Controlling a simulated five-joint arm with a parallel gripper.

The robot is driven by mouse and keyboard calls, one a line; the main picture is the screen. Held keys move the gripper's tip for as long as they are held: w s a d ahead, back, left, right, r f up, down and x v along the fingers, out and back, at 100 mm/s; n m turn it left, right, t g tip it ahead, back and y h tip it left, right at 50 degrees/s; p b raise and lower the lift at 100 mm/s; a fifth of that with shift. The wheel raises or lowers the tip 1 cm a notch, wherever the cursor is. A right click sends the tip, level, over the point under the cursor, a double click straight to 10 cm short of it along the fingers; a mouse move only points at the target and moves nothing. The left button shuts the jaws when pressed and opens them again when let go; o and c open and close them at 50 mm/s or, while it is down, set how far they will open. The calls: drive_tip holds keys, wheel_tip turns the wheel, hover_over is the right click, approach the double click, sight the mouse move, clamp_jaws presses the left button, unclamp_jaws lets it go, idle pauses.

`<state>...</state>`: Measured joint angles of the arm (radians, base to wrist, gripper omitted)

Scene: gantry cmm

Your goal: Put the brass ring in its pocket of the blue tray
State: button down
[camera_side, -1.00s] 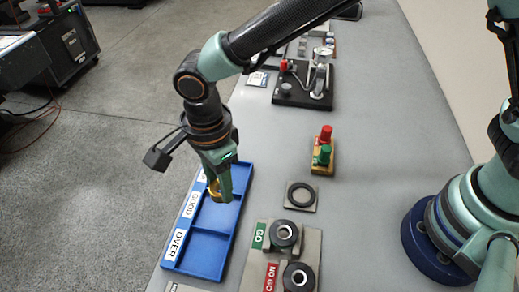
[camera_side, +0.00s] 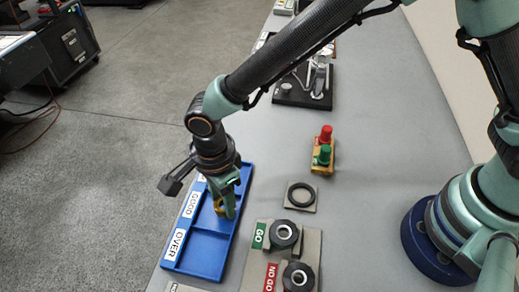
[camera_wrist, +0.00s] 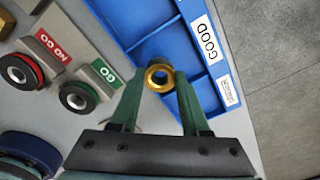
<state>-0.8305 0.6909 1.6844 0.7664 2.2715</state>
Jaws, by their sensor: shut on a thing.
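The brass ring (camera_wrist: 159,78) is gripped between the fingertips of my gripper (camera_wrist: 158,82) in the wrist view. In the side view my gripper (camera_side: 227,205) points down over the blue tray (camera_side: 204,259), and the ring (camera_side: 229,208) shows partly behind a finger. The tray has compartments split by low walls, with white labels along its left edge: OVER (camera_side: 174,244), GOOD (camera_side: 191,204) and a third one mostly hidden by my arm. The ring is over the middle part of the tray, near the GOOD label (camera_wrist: 208,40). I cannot tell whether it touches the tray floor.
Right of the tray stand the GO gauge (camera_side: 284,234) and the NO GO gauge (camera_side: 298,277). A black ring on a square plate (camera_side: 301,196) and a block with red and green knobs (camera_side: 322,152) lie farther back. A black dial-gauge stand (camera_side: 302,90) is beyond.

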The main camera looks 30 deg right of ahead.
drive_tip(key=shift+f, duration=0.65)
idle(1.0)
drive_tip(key=shift+c, duration=1.5)
unclamp_jaws()
drive_tip(key=o, duration=0.3)
wheel_tip(320, 180, up, 7)
